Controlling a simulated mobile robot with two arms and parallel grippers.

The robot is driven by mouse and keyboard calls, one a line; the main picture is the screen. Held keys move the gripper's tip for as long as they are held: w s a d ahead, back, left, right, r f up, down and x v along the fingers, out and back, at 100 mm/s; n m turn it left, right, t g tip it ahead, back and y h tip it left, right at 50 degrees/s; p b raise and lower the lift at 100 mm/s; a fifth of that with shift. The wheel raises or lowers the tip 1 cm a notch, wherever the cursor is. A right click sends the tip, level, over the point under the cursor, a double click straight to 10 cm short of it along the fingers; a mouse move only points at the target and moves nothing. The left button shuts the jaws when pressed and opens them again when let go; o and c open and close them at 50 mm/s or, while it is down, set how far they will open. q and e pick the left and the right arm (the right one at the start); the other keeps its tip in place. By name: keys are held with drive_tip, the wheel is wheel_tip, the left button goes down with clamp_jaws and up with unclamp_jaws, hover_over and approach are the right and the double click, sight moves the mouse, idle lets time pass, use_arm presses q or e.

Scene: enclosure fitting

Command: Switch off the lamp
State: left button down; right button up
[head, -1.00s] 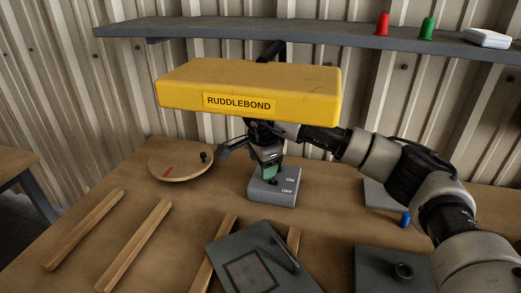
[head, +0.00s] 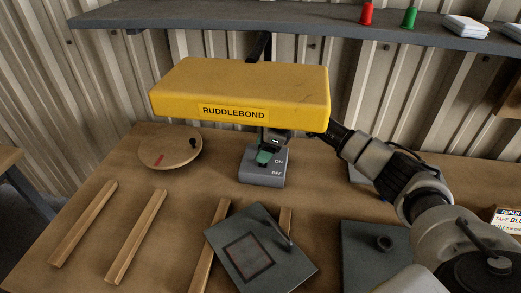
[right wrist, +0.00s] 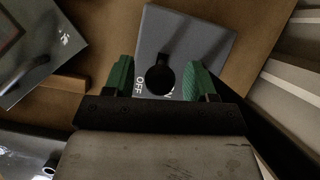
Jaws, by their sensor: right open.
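The grey switch box (head: 262,178) stands on the workbench with ON and OFF marked on its front. Its black lever knob (right wrist: 160,79) shows in the right wrist view, between my fingers; in the head view the fingers hide it. I cannot tell which way the lever leans. My right gripper (head: 266,157) is open, its green fingers just over the box. In the right wrist view the fingers (right wrist: 159,80) are on either side of the knob, with gaps. A yellow hood marked RUDDLEBOND (head: 240,92) is above the box and hides part of my wrist. My left gripper is out of view.
A round wooden disc (head: 165,152) lies left of the box. Wooden strips (head: 137,236) and a tilted dark panel (head: 225,243) lie in front. A grey plate with a ring (head: 362,265) is at front right. A shelf (head: 210,17) runs along the back wall.

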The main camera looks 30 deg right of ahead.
drive_tip(key=shift+x, duration=0.95)
clamp_jaws()
